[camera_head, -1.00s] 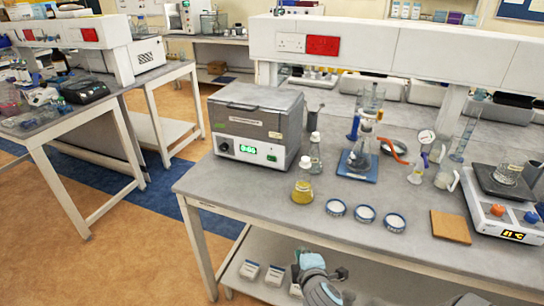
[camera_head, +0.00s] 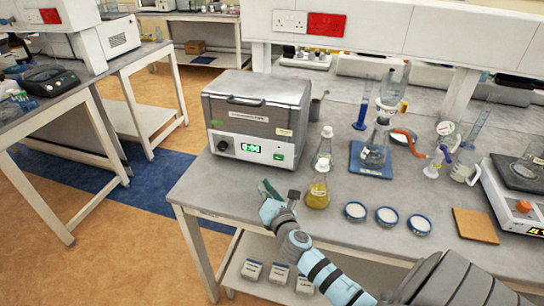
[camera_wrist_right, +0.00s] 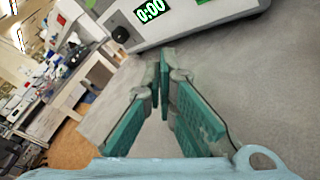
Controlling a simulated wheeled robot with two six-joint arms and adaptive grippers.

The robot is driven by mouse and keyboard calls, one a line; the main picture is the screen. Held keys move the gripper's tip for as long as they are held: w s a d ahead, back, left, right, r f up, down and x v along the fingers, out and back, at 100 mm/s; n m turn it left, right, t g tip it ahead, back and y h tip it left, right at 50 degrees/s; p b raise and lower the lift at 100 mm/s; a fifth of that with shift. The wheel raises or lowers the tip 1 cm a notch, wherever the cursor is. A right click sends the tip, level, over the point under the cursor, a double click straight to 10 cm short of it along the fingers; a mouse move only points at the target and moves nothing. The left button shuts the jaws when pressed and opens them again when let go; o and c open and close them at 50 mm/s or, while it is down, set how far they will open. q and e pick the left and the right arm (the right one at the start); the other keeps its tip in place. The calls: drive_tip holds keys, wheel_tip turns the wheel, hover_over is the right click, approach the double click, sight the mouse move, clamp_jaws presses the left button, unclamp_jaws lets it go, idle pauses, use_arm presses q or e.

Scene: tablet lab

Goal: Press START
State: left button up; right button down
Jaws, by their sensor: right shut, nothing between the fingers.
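A grey lidded machine (camera_head: 255,120) stands at the left part of the bench. Its white front panel has a dark knob (camera_head: 223,145), a lit green display (camera_head: 251,148) reading 0:00, and a green button or label (camera_head: 279,157) at the right; no START lettering is readable. My right gripper (camera_head: 267,187) is shut and empty, over the bench in front of the panel and apart from it. In the right wrist view, its green fingers (camera_wrist_right: 164,52) meet at the tips, pointing toward the panel, with the display (camera_wrist_right: 151,10) at the top. My left gripper is not in view.
Three small round dishes (camera_head: 387,216) sit along the front. Bare bench lies before the machine.

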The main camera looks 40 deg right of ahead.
sight(278, 158)
drive_tip(key=shift+s+d+r, duration=0.35)
drive_tip(key=shift+s+r, duration=0.15)
drive_tip(key=shift+s, duration=0.3)
drive_tip(key=w+d, duration=0.1)
drive_tip(key=w+d+f+b, duration=0.1)
drive_tip(key=w, duration=0.1)
drive_tip(key=w+d, duration=0.1)
drive_tip(key=w, duration=0.1)
drive_tip(key=shift+d+f, duration=0.25)
drive_tip(key=shift+d, duration=0.1)
drive_tip(key=shift+w+d+r+b, duration=0.15)
drive_tip(key=shift+d, duration=0.3)
drive_tip(key=shift+w+d+r+b, duration=0.1)
drive_tip(key=shift+d+b, duration=0.05)
drive_tip(key=shift+d, duration=0.3)
drive_tip(key=shift+w+d+r, duration=0.1)
drive_tip(key=shift+w+d, duration=0.1)
drive_tip(key=shift+d, duration=0.35)
drive_tip(key=shift+w+d, duration=0.1)
drive_tip(key=shift+w, duration=0.05)
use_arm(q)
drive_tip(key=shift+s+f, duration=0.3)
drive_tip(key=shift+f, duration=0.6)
use_arm(e)
drive_tip(key=shift+w, duration=0.15)
drive_tip(key=shift+d, duration=0.1)
